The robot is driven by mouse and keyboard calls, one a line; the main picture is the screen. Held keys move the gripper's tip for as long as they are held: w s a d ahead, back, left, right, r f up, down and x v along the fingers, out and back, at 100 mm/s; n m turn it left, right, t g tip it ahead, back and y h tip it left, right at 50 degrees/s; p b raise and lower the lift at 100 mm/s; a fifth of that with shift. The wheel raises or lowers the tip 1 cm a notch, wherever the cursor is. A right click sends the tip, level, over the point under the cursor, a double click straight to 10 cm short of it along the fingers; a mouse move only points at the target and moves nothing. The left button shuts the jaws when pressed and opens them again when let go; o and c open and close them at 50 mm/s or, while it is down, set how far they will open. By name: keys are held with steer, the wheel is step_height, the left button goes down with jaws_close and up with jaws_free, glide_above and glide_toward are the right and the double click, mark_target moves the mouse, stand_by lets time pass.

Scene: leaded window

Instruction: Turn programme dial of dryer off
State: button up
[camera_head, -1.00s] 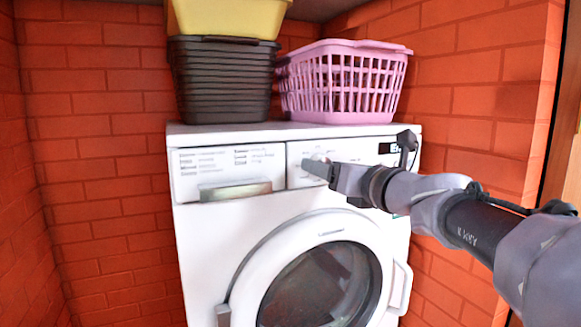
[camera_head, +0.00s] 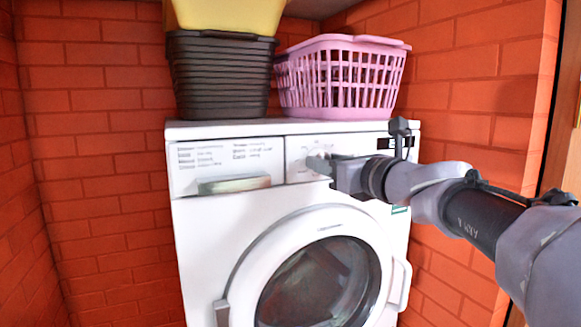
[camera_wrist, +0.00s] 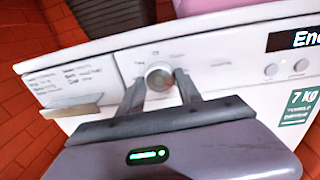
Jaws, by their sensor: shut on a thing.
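The white dryer (camera_head: 190,245) stands against the brick wall with its round door shut. In the head view my gripper (camera_head: 319,164) reaches the panel from the right and hides most of the dial.
A drawer handle (camera_head: 234,184) juts out left of the dial. A dark display (camera_wrist: 292,38) and small buttons lie to the right. A pink basket (camera_head: 345,112), black crates (camera_head: 222,80) and a yellow bin (camera_head: 222,15) stand on top.

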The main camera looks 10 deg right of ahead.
steer(key=shift+s+a+r+n+h+b, duration=0.1)
steer(key=shift+n+h+b, duration=0.4)
steer(key=shift+n+b, duration=4.1)
steer(key=shift+a+n+h+b, duration=0.1)
steer(key=shift+n+h+b, duration=0.4)
steer(key=shift+n+b, duration=4.1)
steer(key=n+p, duration=0.4)
steer(key=n, duration=0.1)
steer(key=o, duration=1.4)
steer(key=shift+c, duration=0.2)
